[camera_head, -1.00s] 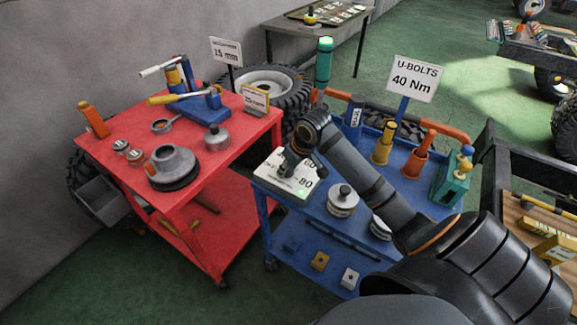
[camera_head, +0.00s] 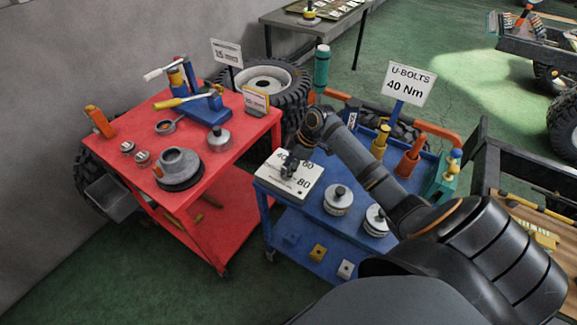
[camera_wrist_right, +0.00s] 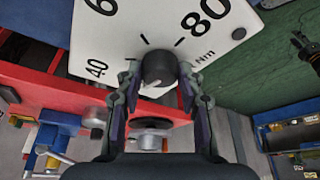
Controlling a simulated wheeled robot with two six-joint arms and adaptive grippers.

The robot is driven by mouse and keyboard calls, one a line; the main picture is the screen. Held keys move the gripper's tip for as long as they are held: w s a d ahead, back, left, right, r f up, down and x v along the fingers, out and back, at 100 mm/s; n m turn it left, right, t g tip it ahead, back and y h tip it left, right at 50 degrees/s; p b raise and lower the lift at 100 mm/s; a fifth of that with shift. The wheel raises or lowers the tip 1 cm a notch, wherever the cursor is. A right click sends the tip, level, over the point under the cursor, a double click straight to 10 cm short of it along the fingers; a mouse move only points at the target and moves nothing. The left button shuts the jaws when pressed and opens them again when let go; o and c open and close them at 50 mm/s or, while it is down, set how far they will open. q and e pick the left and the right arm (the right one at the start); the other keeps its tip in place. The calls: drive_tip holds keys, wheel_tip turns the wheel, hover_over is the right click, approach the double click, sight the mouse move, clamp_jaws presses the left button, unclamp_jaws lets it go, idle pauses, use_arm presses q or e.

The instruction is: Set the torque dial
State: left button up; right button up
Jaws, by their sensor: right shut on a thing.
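The torque dial is a dark round knob (camera_wrist_right: 158,68) on a white panel (camera_head: 269,173) marked 40, 60, 80 and Nm, at the left end of the blue cart. My right gripper (camera_head: 291,170) is over the panel. In the right wrist view its fingers (camera_wrist_right: 158,80) are shut on the knob from both sides. A pale mark shows on the knob's lower left side, but its exact reading is unclear. A small lamp (camera_wrist_right: 238,33) at the panel's corner looks dark. A sign (camera_head: 411,83) reads "U-BOLTS 40 Nm". My left gripper is out of view.
A red cart (camera_head: 225,160) with tools and a grey hub (camera_head: 178,167) stands left. A wooden-decked frame (camera_head: 525,215) is at right.

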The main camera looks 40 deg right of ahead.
drive_tip(key=shift+w+n+g, duration=0.1)
drive_tip(key=shift+n+g, duration=0.3)
drive_tip(key=shift+n, duration=0.8)
drive_tip(key=o, duration=1.2)
drive_tip(key=shift+d+r, duration=0.1)
drive_tip(key=v, duration=1.1)
drive_tip(key=shift+d+r, duration=0.25)
drive_tip(key=shift+r, duration=0.05)
